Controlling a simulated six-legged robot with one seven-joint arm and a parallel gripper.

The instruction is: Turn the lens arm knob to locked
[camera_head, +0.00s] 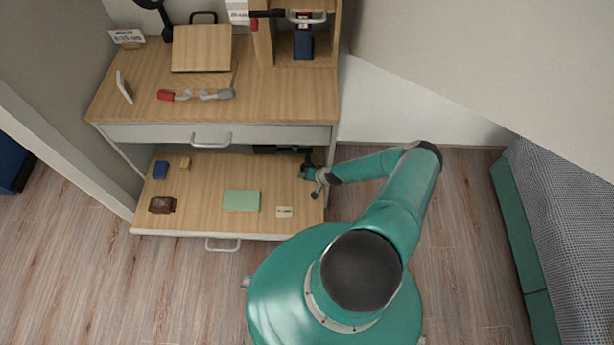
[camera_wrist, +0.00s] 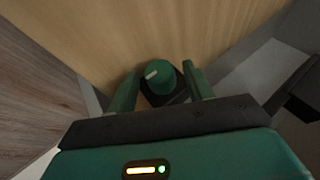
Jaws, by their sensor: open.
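The knob (camera_wrist: 161,76) is a round green dial with a pale pointer line on its face, on a dark base (camera_wrist: 165,98). In the wrist view the pointer aims to the left and slightly down. My gripper (camera_wrist: 160,70) is open, with one green finger on each side of the knob. Small gaps seem to show between fingers and knob; I cannot tell whether either touches. In the head view my gripper (camera_head: 315,178) is at the right end of the lower wooden surface (camera_head: 215,175), and the knob is too small to make out surely there. I see no readable locked mark.
The lower surface also holds a green pad (camera_head: 241,200), a small card (camera_head: 284,211), a brown box (camera_head: 162,204), a blue block (camera_head: 160,169) and a small wooden block (camera_head: 185,163). The desk top (camera_head: 280,95) overhangs behind.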

